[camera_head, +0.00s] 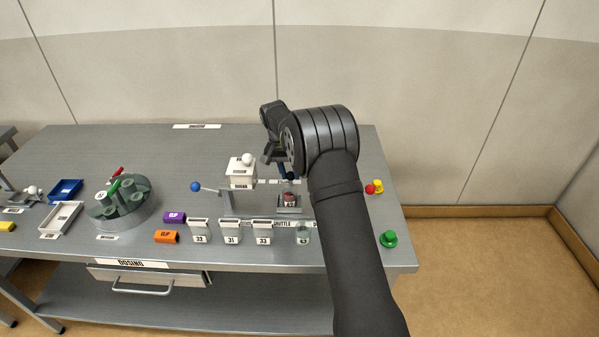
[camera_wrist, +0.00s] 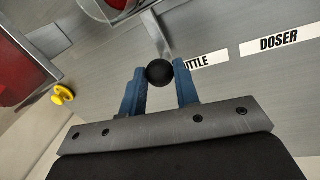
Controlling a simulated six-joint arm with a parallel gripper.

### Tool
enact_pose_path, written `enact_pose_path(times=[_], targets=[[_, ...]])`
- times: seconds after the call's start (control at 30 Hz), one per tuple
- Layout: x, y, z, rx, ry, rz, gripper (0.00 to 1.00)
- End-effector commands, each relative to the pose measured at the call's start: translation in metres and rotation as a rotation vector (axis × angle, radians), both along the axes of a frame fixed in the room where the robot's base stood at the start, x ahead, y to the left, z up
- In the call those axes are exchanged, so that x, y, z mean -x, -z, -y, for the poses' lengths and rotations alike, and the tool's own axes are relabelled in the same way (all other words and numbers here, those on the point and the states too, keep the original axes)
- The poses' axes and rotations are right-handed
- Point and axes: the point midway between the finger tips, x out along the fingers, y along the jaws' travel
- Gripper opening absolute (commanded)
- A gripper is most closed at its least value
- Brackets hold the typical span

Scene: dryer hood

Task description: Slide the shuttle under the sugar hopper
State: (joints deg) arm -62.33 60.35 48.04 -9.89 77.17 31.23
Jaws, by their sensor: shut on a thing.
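The shuttle (camera_head: 289,210) is a small grey carriage on the bench with a red-filled cup on it. It stands to the right of the sugar hopper (camera_head: 241,180), a white box with a white ball on top, and is not under it. My gripper (camera_wrist: 160,74) has its blue fingers on either side of a black ball knob (camera_wrist: 160,71) at the end of a metal rod and is shut on it. In the head view my gripper (camera_head: 282,170) is just behind the shuttle, partly hidden by my arm. Where the rod joins the shuttle is hard to see.
A blue-ball lever (camera_head: 196,187) sticks out left of the hopper. Labelled cups (camera_head: 231,231) and purple and orange clips (camera_head: 167,236) stand along the front. A green carousel (camera_head: 125,200) is at left. Red and yellow knobs (camera_head: 376,187) and a green button (camera_head: 388,239) are at right.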

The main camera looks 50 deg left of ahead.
Motion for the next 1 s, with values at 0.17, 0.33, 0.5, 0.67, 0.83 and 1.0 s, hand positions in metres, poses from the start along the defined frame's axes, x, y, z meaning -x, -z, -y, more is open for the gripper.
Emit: enact_pose_path(times=[0.17,0.33,0.5,0.67,0.83,1.0], targets=[[-0.001,-0.001,0.0,-0.003,0.0,0.002,0.0],[-0.001,-0.001,0.0,-0.002,0.0,0.003,0.5],[-0.001,-0.001,0.0,-0.001,0.001,0.002,0.5],[-0.001,-0.004,0.0,-0.001,0.001,0.002,0.5],[0.002,-0.026,-0.004,-0.003,0.0,0.003,0.5],[0.006,-0.066,-0.011,-0.005,0.0,0.004,0.5]])
